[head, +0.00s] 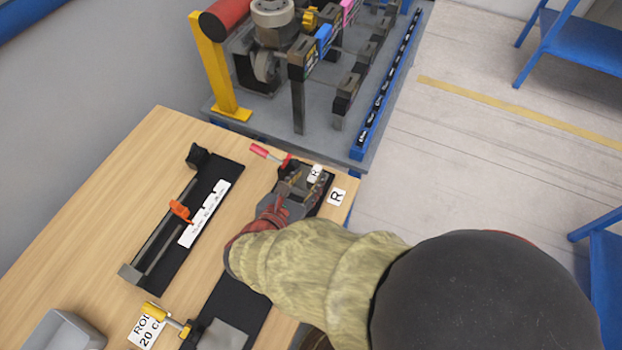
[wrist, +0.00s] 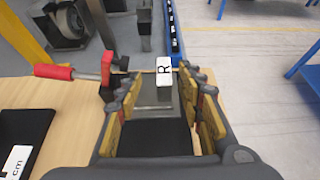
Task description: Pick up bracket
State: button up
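A grey metal piece, which looks like the bracket (wrist: 165,97), has a white face marked R and shows between my fingers in the wrist view. In the head view a white R mark shows on the piece (head: 315,174) in the black fixture at the table's right side. My gripper (wrist: 156,84) is open, with yellow-padded fingers on either side of the piece and visible gaps to it. I see no contact. In the head view my gripper (head: 275,210) is at the near end of this fixture, and my sleeved arm hides part of it.
A toggle clamp with a red handle (wrist: 55,72) stands close to my left finger. A second black fixture (head: 190,220) with an orange clamp lies to the left. A grey bin (head: 62,330) is at the front left. A machine bench (head: 310,100) stands behind the table.

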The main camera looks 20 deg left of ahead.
aim_at(313, 177)
jog(key=x, duration=0.2)
jog(key=b+x, duration=0.1)
jog(key=x, duration=0.1)
jog(key=shift+w+d+f, duration=0.1)
jog(key=shift+d, duration=0.15)
jog(key=shift+c, duration=0.6)
jog(key=c, duration=0.8)
grip_shut()
